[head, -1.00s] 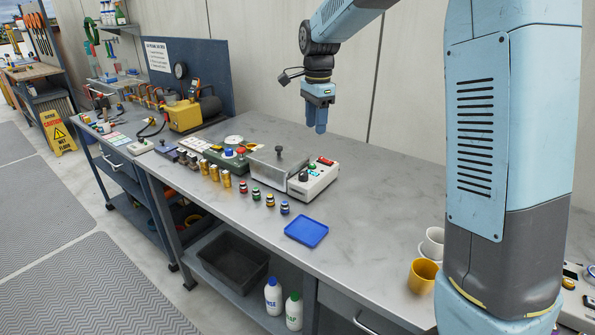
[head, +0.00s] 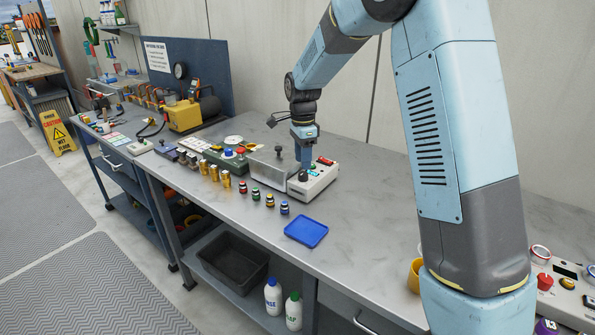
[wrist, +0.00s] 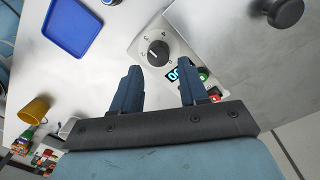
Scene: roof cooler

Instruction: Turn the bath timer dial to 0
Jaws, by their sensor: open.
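The bath timer is a pale box (head: 318,184) on the bench, beside a metal bath with a lidded top (head: 268,164). In the wrist view its black round dial (wrist: 158,54) carries a white pointer line and sits among small marks. A lit display (wrist: 174,74), a green button (wrist: 204,74) and a red switch (wrist: 214,95) are beside the dial. My gripper (wrist: 160,75) is open and empty, its two dark blue fingers pointing toward the dial and apart from it. In the head view my gripper (head: 305,166) hangs just over the box and partly hides its face.
A blue tray (head: 306,231) lies in front of the box, with several small coloured-cap vials (head: 270,200) to its left. The bath's black lid knob (wrist: 285,12) stands close by. A yellow cup (head: 414,275) is partly behind my arm. The bench right of the box is clear.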

